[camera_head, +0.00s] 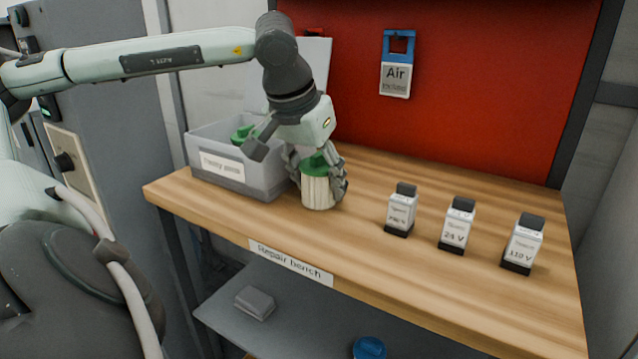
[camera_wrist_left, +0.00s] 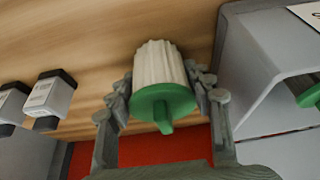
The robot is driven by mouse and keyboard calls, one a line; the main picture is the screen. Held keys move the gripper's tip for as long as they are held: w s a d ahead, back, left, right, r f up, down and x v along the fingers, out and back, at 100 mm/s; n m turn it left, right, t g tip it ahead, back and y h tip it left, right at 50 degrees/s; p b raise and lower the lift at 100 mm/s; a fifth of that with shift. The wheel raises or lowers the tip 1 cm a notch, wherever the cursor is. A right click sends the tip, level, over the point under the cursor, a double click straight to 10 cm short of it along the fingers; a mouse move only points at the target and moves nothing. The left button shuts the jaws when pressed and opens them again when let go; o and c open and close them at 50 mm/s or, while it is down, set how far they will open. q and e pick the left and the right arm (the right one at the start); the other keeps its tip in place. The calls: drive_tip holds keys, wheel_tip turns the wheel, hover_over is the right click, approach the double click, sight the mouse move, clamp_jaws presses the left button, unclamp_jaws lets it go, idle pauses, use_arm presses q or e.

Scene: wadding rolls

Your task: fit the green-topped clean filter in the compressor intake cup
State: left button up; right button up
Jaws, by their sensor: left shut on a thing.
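A white pleated filter with a green top (camera_head: 317,189) is upright at the bench, beside the grey bin. My left gripper (camera_head: 318,178) is shut on it, with fingers on both sides. In the left wrist view the green top with its small tab and the white pleats of the filter (camera_wrist_left: 158,68) show between the two fingers (camera_wrist_left: 163,95). I cannot tell whether the filter's base touches the wood. Another green-topped piece (camera_head: 243,132) sits inside the bin. I cannot make out the compressor intake cup. My right gripper is not in view.
The grey bin (camera_head: 217,186) stands at the left of the wooden bench (camera_head: 350,236). An Air tag (camera_head: 396,75) hangs on the red back panel. A lower shelf (camera_head: 300,322) holds a grey block.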

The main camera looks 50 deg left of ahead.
use_arm(q)
drive_tip(key=shift+f, duration=0.1)
drive_tip(key=o, duration=1.2)
